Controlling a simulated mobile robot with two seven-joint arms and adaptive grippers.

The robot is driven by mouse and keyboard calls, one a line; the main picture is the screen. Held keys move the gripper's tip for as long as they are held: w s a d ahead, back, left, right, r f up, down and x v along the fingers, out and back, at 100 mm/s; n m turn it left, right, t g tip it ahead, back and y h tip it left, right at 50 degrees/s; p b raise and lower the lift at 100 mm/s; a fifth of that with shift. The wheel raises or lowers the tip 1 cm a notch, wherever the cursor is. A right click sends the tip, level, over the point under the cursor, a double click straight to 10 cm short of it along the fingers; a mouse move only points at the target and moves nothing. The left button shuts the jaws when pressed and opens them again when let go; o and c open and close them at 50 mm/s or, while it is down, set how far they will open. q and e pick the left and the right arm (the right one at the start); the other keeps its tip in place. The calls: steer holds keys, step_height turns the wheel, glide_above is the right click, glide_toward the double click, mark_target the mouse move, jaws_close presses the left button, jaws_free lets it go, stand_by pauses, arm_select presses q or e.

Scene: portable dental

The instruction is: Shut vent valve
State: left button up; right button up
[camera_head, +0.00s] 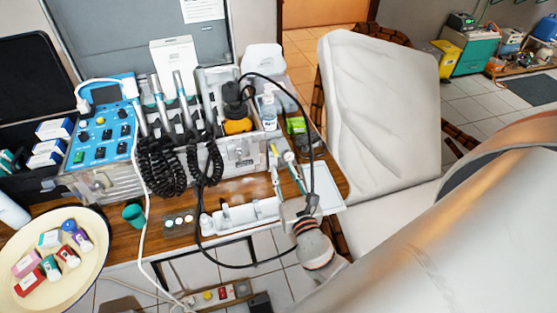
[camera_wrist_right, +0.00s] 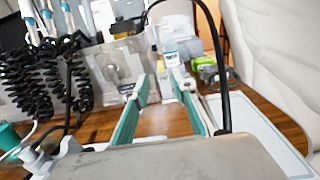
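My right gripper (camera_head: 281,154) is open and empty in front of the right end of the silver dental unit (camera_head: 240,154). In the right wrist view its two teal fingers (camera_wrist_right: 162,78) stand apart, with wooden tabletop and the unit's metal front showing between and beyond them. A clear plate or panel (camera_wrist_right: 112,68) shows on that front, left of the fingers. I cannot make out which fitting is the vent valve, or its position. A black part with a yellow-orange base (camera_head: 238,126) stands on the unit's right side. My left gripper is not in view.
A black hose (camera_head: 311,160) loops around my right gripper. A sanitizer bottle (camera_head: 269,108) and green packet (camera_head: 297,125) stand behind the gripper. A white tray (camera_head: 322,186) lies right; a pale chair (camera_head: 380,110) stands beyond.

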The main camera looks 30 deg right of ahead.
steer(key=v, duration=0.3)
steer(key=shift+s+a, duration=0.15)
steer(key=shift+s, duration=0.15)
stand_by(0.3)
